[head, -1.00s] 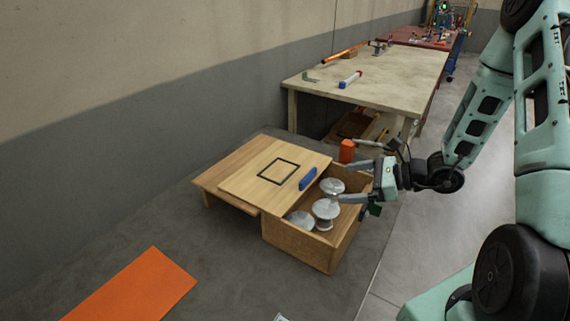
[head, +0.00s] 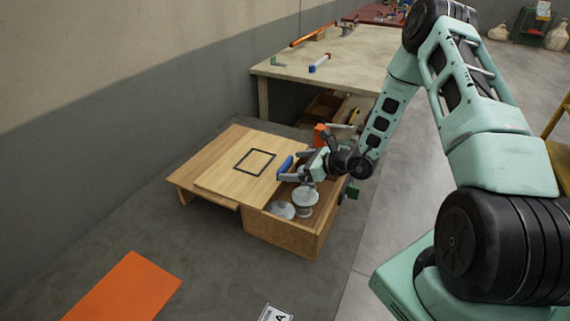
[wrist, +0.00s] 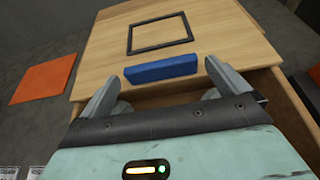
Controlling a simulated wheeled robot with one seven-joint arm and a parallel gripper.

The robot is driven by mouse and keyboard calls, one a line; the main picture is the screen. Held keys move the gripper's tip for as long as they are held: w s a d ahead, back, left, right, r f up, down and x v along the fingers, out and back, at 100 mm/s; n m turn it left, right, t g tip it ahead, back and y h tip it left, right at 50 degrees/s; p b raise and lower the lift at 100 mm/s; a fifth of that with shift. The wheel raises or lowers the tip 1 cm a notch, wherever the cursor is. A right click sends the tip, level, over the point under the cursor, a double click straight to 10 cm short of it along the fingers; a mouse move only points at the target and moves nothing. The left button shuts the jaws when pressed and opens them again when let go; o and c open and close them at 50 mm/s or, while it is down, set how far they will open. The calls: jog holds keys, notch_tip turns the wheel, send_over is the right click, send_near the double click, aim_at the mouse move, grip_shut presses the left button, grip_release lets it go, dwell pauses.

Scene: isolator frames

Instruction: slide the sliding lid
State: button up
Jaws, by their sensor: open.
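The sliding lid (head: 240,168) is a flat wooden panel with a black square outline and a blue handle (head: 285,166) near its right edge. It lies to the left of the box opening, so the wooden box (head: 287,235) is partly uncovered. My gripper (head: 290,170) is open at the blue handle. In the wrist view my gripper (wrist: 162,85) has its fingers spread to either side of the handle (wrist: 161,70), which lies just beyond and between the tips. The lid (wrist: 188,55) fills the middle of that view. Contact with the handle is not clear.
Silvery spools (head: 304,200) stand in the open part of the box. An orange block (head: 320,133) is behind it. An orange sheet (head: 125,288) lies front left on the grey surface. A pale workbench (head: 335,75) stands behind.

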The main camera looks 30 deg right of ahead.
aim_at(287, 165)
jog(key=shift+x, duration=2.05)
jog(key=c, duration=1.1)
jog(key=s+d, duration=0.3)
jog(key=s, duration=0.1)
jog(key=s+d, duration=0.3)
jog(key=s, duration=0.2)
jog(key=s+d, duration=0.3)
jog(key=s, duration=0.2)
jog(key=shift+s+d, duration=0.2)
jog(key=shift+d, duration=0.05)
jog(key=o, duration=1.1)
jog(key=shift+s+d, duration=0.1)
jog(key=b+v, duration=0.2)
jog(key=v, duration=1.5)
jog(key=shift+s, duration=0.2)
jog(key=shift+d, duration=0.1)
